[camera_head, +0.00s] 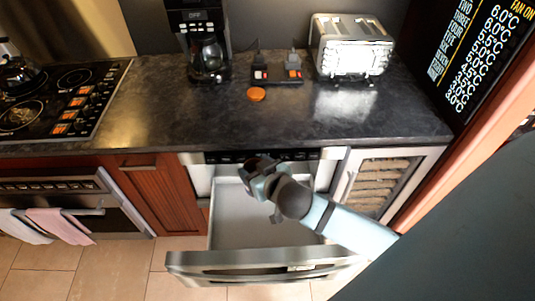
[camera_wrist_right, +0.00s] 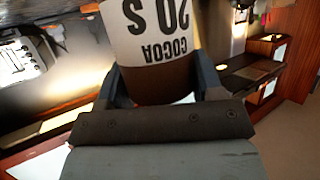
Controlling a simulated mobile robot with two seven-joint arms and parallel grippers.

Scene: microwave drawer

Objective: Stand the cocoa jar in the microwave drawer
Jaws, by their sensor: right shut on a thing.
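The cocoa jar (camera_wrist_right: 160,84) is brown with a white label reading "COCOA 20 S". In the right wrist view it sits between the two fingers of my right gripper (camera_wrist_right: 157,80), which is shut on it; its far end is cut off by the picture's top edge. In the head view my right gripper (camera_head: 258,170) is above the back part of the open microwave drawer (camera_head: 228,262). The jar cannot be made out clearly there, and its tilt is hard to tell. The drawer is pulled out, with a pale, empty-looking floor, partly hidden by my arm. My left gripper is not in view.
The dark countertop (camera_head: 150,110) overhangs behind the drawer. On it are a coffee maker (camera_head: 208,45), a small orange disc (camera_head: 256,94), a dark rack with small items (camera_head: 277,75) and a toaster (camera_head: 350,48). A stove is left; a glass-door cooler (camera_head: 385,183) is right.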

